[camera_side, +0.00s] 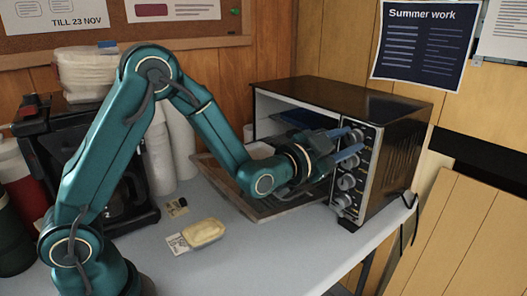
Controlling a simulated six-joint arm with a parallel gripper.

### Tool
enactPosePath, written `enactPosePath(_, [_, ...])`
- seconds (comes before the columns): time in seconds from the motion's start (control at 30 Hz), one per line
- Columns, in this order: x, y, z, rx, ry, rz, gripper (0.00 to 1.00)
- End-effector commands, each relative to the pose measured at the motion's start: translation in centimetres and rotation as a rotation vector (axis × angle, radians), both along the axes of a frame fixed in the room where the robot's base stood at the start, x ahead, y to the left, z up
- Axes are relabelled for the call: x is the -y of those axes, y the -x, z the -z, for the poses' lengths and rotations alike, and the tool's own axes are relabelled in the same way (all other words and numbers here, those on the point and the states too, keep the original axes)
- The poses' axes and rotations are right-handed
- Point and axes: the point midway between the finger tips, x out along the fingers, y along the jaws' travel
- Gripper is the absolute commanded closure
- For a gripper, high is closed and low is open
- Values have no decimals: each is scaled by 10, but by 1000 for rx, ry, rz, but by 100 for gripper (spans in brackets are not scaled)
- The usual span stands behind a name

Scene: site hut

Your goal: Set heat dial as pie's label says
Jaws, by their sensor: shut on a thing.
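The oven (400,125) stands at the right of the table with its front open and a column of several grey dials on its right front panel. My gripper (356,139) reaches in from the left, its blue fingers on either side of the top dial (357,136), and is shut on it. The dial's pointer and markings are too small to read. Lower dials (346,181) show below the fingers. The pie (204,232) is a pale, oblong thing on the table at front centre. A small white label (178,243) lies at its left; its text is unreadable.
The oven door (285,208) hangs open in front, under my forearm. The front of the table (270,260) is clear.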

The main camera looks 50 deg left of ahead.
Motion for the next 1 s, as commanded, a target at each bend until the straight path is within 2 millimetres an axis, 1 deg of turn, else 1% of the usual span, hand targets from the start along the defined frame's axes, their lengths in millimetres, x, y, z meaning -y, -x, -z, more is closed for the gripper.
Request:
enactPosePath(0.23, [0,0,0,2,-47,0,100])
enactPosePath(0.63, [0,0,-1,2,-51,0,100])
enactPosePath(0.67, [0,0,-1,2,-51,0,52])
enactPosePath(0.7, [0,0,-1,2,-51,0,37])
enactPosePath(0.73, [0,0,-1,2,-51,0,34])
enactPosePath(1.0, [0,0,0,1,-50,1,34])
